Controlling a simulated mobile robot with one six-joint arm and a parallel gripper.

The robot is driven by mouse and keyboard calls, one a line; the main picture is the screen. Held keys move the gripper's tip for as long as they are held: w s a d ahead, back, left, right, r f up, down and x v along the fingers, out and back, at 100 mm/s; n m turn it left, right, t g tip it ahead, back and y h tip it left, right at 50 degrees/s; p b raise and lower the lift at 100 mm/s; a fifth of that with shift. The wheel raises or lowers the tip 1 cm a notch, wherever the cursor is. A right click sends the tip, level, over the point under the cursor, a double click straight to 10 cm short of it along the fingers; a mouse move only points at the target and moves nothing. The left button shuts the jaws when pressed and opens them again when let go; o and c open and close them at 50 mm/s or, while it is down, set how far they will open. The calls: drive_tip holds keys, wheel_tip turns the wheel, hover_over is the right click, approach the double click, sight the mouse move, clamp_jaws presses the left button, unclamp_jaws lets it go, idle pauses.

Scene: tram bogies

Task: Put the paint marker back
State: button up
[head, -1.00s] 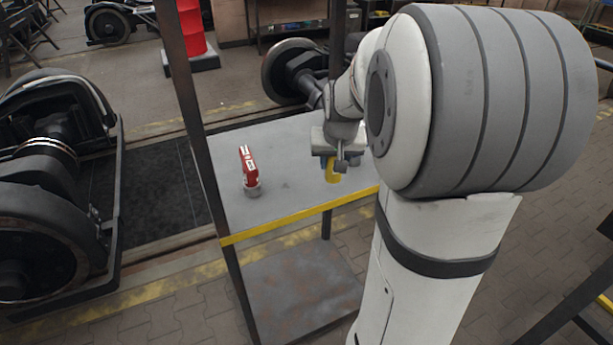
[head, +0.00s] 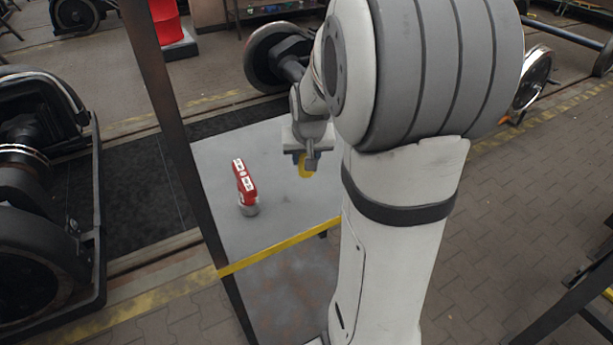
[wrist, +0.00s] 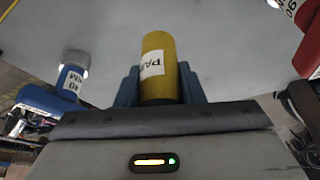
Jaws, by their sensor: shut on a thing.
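My gripper (head: 301,163) is over the grey table in the head view, to the right of a red tool. It is shut on the yellow paint marker (head: 306,171), a cylinder with a white label. In the wrist view the marker (wrist: 158,54) sits between the blue jaws of my gripper (wrist: 160,86), its printed label partly readable. The marker points away from the wrist. I cannot tell whether its far end touches the table.
The red tool (head: 245,185) with white labels stands on the table (head: 228,157). A blue tool labelled 40 NM (wrist: 70,78) shows left in the wrist view; the red one (wrist: 308,45) shows right. A dark post (head: 172,120) rises at the table's left side.

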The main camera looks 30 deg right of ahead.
sight(308, 174)
drive_tip(key=shift+d+f, duration=0.2)
drive_tip(key=shift+f, duration=0.95)
drive_tip(key=shift+d+f, duration=0.1)
drive_tip(key=shift+f, duration=1.8)
drive_tip(key=shift+s, duration=0.1)
drive_tip(key=shift+f, duration=0.2)
drive_tip(key=o, duration=1)
drive_tip(key=shift+o, duration=0.2)
drive_tip(key=shift+r, duration=0.15)
